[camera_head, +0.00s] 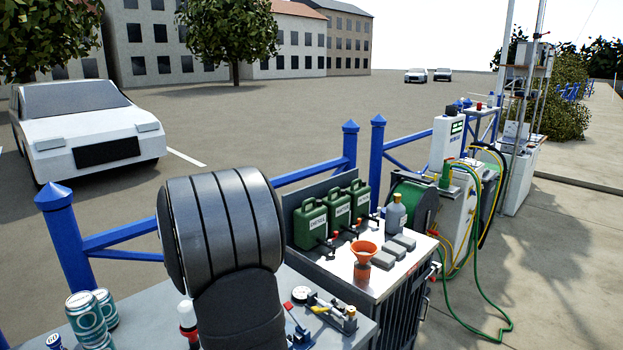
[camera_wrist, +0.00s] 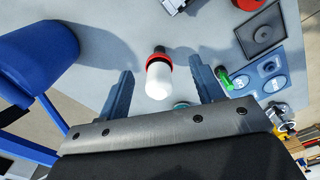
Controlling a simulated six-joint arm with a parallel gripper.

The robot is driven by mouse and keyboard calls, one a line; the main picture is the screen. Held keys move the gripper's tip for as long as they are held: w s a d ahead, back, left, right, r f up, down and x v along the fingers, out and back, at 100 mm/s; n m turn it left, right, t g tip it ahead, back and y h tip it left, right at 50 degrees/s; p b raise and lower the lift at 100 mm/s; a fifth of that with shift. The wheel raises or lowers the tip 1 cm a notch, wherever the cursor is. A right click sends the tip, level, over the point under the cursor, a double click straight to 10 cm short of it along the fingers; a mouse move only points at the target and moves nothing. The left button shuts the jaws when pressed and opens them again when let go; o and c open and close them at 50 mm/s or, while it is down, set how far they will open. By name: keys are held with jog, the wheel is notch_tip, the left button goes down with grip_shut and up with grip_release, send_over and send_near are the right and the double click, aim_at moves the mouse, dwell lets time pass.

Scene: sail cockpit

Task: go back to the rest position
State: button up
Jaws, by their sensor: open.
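My gripper (camera_wrist: 160,66) shows in the wrist view with its two blue-grey fingers spread apart. A white, rounded item with a red collar and dark tip (camera_wrist: 159,80) appears between the fingers, with clear gaps on both sides. I cannot tell its height relative to the fingers. A similar red and white item (camera_head: 188,320) stands beside my arm in the head view, partly hidden by it. My gripper is hidden behind my arm in the head view.
Teal cans (camera_head: 86,318) stand at the lower left of the grey worktop. Green canisters (camera_head: 310,222), an orange funnel (camera_head: 364,250) and a grey bottle (camera_head: 396,214) stand on the neighbouring cabinet. A blue post (camera_head: 66,235) and railing run behind. A blue rounded object (camera_wrist: 38,50) is at left in the wrist view.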

jog(key=d+r, duration=0.4)
jog(key=d, duration=0.2)
jog(key=w+a+f+m, duration=0.1)
jog(key=w+a+f, duration=0.1)
jog(key=a+f, duration=0.3)
jog(key=a, duration=0.2)
jog(key=shift+w+a+f+m, duration=0.2)
jog(key=shift+w+a+m, duration=0.15)
jog(key=shift+a+m, duration=0.05)
